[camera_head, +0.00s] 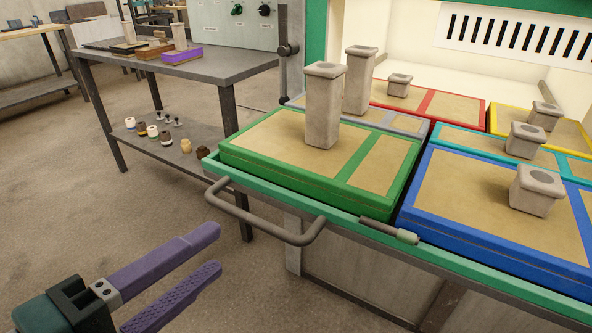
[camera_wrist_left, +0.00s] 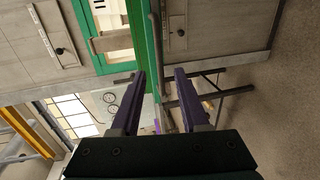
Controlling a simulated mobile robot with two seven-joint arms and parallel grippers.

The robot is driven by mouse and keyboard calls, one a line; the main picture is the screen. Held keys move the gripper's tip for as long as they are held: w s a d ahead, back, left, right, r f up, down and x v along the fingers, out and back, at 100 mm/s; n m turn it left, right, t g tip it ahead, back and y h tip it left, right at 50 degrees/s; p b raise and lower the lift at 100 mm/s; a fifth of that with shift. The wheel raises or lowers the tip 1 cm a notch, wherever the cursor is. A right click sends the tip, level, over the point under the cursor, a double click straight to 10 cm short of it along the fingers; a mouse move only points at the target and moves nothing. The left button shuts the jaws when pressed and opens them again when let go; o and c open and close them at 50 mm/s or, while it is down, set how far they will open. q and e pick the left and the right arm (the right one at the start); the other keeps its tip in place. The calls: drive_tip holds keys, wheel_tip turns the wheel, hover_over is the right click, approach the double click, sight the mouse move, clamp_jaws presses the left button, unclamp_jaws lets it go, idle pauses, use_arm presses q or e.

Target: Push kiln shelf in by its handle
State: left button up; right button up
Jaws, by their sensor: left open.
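The kiln shelf (camera_head: 480,268) is a long tray with a teal-green rim, standing out from the bright kiln opening. Its handle (camera_head: 258,227) is a grey U-shaped bar on the front edge at the left. My left gripper (camera_head: 219,250), with purple fingers, is open and empty, in front of and below the handle, apart from it. In the left wrist view the open fingers (camera_wrist_left: 160,73) point toward a green edge (camera_wrist_left: 149,45) with a grey bar beside it, which looks like the handle. My right gripper is in neither view.
The shelf carries green (camera_head: 285,140), blue (camera_head: 490,195) and other coloured framed moulds with grey pouring cups, some tall. A metal table (camera_head: 225,62) with tools and small jars on its lower shelf stands behind at left. The floor between is clear.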

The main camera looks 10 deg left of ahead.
sight(251, 223)
use_arm(q)
drive_tip(key=b+x, duration=0.1)
drive_tip(key=x, duration=0.7)
drive_tip(key=shift+w+d+b, duration=0.1)
drive_tip(key=shift+w+b, duration=0.15)
drive_tip(key=shift+b, duration=0.1)
clamp_jaws()
idle(1.0)
